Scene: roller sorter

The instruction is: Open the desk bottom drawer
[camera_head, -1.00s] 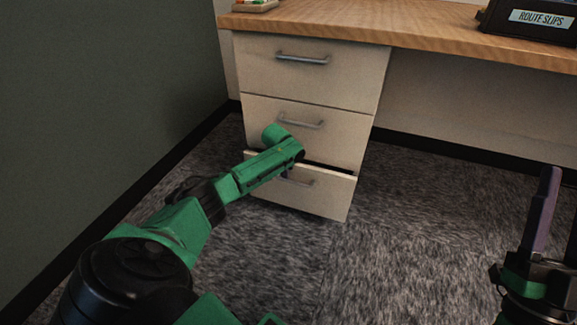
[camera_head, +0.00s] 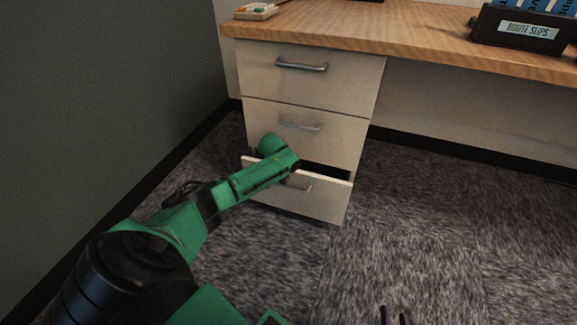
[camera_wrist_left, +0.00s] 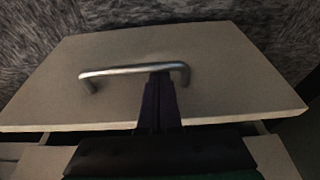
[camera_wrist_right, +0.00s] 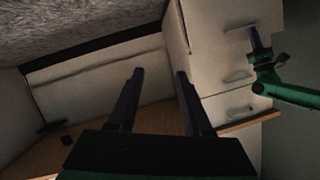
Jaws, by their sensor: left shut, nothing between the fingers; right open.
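The bottom drawer (camera_head: 325,202) of the cream desk cabinet stands partly open, with a dark gap above its front panel. Its grey bar handle (camera_head: 301,187) is partly covered by my left arm. In the left wrist view, the drawer front (camera_wrist_left: 225,85) and handle (camera_wrist_left: 115,71) are close. My left gripper (camera_wrist_left: 160,78) is shut, with its dark fingers at the right part of the handle, the tips reaching behind the bar. Nothing is between the fingers. My right gripper (camera_wrist_right: 155,75) is open and empty, away from the drawers; only its fingertips (camera_head: 394,316) show in the head view.
Above are the closed middle drawer (camera_head: 335,140) and top drawer (camera_head: 345,85), under the wooden desktop (camera_head: 400,40). A ROUTE SLIPS box (camera_head: 515,30) and a small tray (camera_head: 256,11) stand on it. A dark wall (camera_head: 100,90) is at left. The carpet at right is clear.

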